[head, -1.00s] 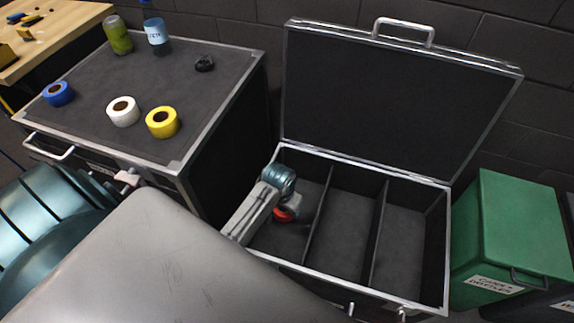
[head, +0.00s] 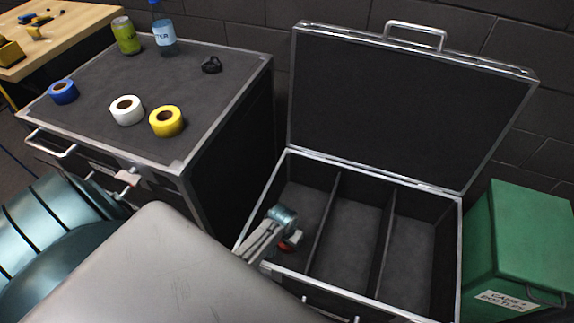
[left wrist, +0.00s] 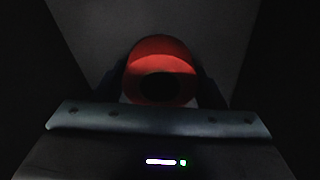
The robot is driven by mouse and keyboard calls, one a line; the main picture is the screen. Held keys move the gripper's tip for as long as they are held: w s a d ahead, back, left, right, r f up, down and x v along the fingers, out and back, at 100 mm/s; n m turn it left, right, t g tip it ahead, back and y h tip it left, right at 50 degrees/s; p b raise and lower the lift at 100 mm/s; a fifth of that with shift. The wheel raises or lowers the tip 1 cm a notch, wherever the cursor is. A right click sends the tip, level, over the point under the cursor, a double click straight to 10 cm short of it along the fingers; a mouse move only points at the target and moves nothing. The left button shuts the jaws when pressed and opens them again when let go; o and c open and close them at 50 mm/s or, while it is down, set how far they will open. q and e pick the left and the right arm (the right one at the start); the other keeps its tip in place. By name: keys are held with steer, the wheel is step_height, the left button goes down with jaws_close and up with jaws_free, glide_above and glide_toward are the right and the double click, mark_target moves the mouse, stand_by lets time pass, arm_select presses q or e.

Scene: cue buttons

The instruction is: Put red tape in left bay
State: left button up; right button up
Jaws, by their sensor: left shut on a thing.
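The red tape (left wrist: 160,52) shows large in the left wrist view, between the jaws of my left gripper (left wrist: 160,92). My left gripper is shut on the tape and is inside the left bay (head: 302,206) of the open case (head: 461,240). I cannot tell whether the tape touches the bay floor. My right gripper is not in view.
The middle bay (head: 346,236) and right bay (head: 408,256) are empty. A black-topped chest (head: 95,85) at left holds blue tape (head: 63,92), white tape (head: 127,110), yellow tape (head: 166,121), a can (head: 126,36) and a bottle (head: 162,32). A green bin (head: 520,235) stands at right.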

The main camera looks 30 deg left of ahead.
arm_select(q)
steer(key=shift+f, duration=0.1)
steer(key=o, duration=1.1)
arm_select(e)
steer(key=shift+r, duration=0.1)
arm_select(q)
steer(key=shift+r, duration=0.4)
steer(key=r, duration=0.3)
steer(key=s+r+p, duration=0.1)
steer(key=r, duration=0.7)
steer(key=shift+s+r+p, duration=0.2)
steer(key=shift+r+p, duration=0.05)
steer(key=shift+p, duration=0.05)
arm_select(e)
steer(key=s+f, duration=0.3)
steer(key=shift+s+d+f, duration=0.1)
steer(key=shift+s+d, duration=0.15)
